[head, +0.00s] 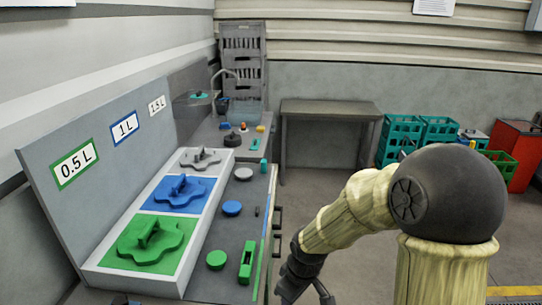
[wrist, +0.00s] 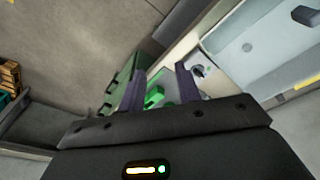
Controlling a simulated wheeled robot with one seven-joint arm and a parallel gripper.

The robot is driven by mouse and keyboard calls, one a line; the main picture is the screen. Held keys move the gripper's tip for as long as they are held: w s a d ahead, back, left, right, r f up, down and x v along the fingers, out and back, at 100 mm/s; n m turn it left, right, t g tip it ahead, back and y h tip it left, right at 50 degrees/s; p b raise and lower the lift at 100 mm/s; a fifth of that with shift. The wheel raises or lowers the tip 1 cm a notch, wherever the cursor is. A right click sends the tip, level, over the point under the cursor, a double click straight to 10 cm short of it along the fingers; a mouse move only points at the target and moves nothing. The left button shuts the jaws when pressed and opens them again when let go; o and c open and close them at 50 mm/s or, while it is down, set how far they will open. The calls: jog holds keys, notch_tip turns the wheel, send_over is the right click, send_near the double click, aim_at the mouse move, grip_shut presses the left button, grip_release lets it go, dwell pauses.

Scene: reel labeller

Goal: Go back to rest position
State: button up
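My arm reaches in from the right in the head view, with my gripper (head: 306,291) low beside the counter's right edge, cut off by the bottom of the frame. In the wrist view my gripper (wrist: 159,78) has its two dark fingers spread apart. A green shape (wrist: 154,97) shows between them in the background, and nothing appears held. The gripper is clear of the counter in the head view.
The counter holds a green plate (head: 150,243), a blue plate (head: 184,194) and a grey plate (head: 200,160). A green block (head: 247,262) and green disc (head: 216,259) lie near its edge. Teal crates (head: 400,138) and a table (head: 330,108) stand behind. Floor right of the counter is open.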

jog(key=s+d+r+m+t+h, duration=0.1)
jog(key=s+d+r+m, duration=0.3)
jog(key=s+d+m, duration=0.3)
jog(key=d+m, duration=0.2)
jog(key=d, duration=0.1)
jog(key=shift+s+m, duration=0.2)
jog(key=shift+m, duration=0.1)
